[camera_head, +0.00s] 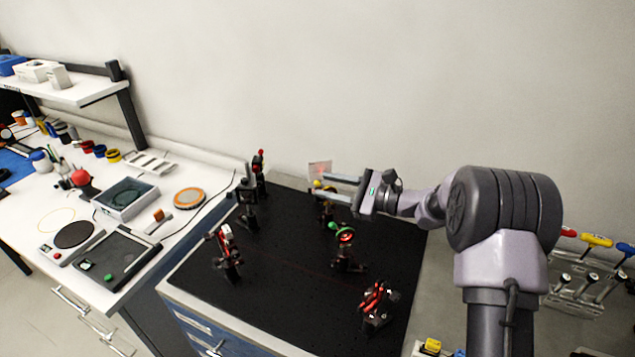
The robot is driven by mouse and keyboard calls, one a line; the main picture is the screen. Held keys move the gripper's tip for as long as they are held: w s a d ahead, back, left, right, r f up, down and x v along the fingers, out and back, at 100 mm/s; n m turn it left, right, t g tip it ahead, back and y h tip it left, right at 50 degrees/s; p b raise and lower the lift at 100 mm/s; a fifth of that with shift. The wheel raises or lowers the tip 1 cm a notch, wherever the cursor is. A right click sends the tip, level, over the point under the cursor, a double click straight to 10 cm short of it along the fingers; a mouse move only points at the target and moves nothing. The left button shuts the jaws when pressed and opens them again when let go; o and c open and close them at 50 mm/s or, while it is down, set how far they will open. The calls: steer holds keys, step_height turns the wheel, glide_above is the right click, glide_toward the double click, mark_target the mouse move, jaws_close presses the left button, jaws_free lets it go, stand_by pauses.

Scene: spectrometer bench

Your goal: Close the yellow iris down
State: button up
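The yellow iris (326,210) stands near the back of the black breadboard, mostly hidden behind my gripper's fingers. A small yellow knob (317,184) shows at the fingertips. My gripper (323,187) reaches in from the right with two fingers apart, one above the other in the picture. The yellow knob appears between or just beside the fingertips; I cannot tell whether they touch it.
The black breadboard (290,290) also carries a red-and-black mount (227,250) at left, a tall mount (248,195) at back left and a red mount (375,305) at front right. A faint reddish card (320,168) stands behind the fingers. A white bench (30,205) lies left.

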steer(key=p+v, duration=0.1)
steer(key=v, duration=1.2)
steer(key=shift+d, duration=0.3)
steer(key=s+a+r+n+g+h+b, duration=0.2)
steer(key=s+a+n+h, duration=0.15)
steer(key=s, duration=0.65)
steer(key=s+a+r+n+g+h+b, duration=0.2)
steer(key=s+a+n+g+h, duration=0.15)
steer(key=s, duration=0.75)
steer(key=s+d+f+n+t+h+b, duration=0.2)
steer(key=s+d+f+n+t+h, duration=0.1)
steer(key=s, duration=0.9)
steer(key=d+n+t+h, duration=0.1)
steer(key=d+n+h, duration=0.1)
steer(key=d+h, duration=0.1)
steer(key=shift+s+d+f+n, duration=0.15)
steer(key=shift+s+d+n, duration=0.2)
steer(key=shift+s+n, duration=0.05)
steer(key=shift+t, duration=0.25)
